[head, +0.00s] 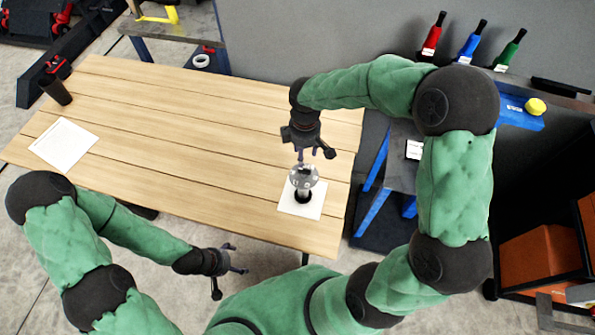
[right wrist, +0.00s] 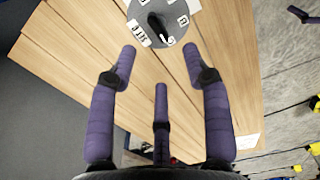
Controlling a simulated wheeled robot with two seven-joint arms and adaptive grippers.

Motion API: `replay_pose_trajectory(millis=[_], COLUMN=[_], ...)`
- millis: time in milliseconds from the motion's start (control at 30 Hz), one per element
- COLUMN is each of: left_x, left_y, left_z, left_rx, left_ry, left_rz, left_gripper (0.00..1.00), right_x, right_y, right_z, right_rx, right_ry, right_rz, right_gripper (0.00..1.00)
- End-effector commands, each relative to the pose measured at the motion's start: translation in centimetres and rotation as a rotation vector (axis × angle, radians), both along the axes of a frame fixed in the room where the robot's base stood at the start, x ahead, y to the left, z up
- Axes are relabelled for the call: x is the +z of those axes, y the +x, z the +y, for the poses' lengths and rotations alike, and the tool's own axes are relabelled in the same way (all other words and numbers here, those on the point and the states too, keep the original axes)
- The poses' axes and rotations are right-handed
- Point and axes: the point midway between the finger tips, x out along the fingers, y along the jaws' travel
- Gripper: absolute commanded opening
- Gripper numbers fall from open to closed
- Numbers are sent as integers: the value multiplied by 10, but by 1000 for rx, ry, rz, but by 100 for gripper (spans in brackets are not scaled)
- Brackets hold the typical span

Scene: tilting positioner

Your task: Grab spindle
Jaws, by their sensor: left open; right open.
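The spindle (head: 304,178) stands on a white sheet (head: 287,205) near the right end of the wooden table. It has a round grey metal head with small white labels, on a dark base. My right gripper (head: 308,155) is open and empty just behind and above the spindle head. In the right wrist view, its purple fingers (right wrist: 160,85) are spread, and the spindle's round labelled disc (right wrist: 165,20) lies beyond the fingertips, apart from them. My left gripper (head: 236,261) is open and empty in front of the table's front edge.
The wooden table (head: 190,135) is mostly bare. Another white sheet (head: 63,144) lies at its left, with a dark cylinder (head: 56,90) at the left edge. Red, blue and green-handled items (head: 468,45) stand at the back right, near a blue tray (head: 520,112) with a yellow object.

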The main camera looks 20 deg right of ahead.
Motion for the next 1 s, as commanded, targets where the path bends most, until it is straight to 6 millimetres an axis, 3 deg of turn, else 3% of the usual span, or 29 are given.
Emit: replay_pose_trajectory(millis=[300, 633, 1000], left_x=[-4, -5, -8], left_y=[-2, -1, -1], left_z=[0, 0, 0], left_rx=[-1, -1, -1], left_ry=[-1, 0, 0], left_rz=[3, 2, 2], left_gripper=[85, 85, 85], right_x=[-44, -63, -106], right_y=[-1, 0, 3], right_z=[-1, -1, -3], right_rx=[-1, -1, 0], right_ry=[-1, 0, 0], right_rz=[4, 4, 1], right_gripper=[49, 49, 49])
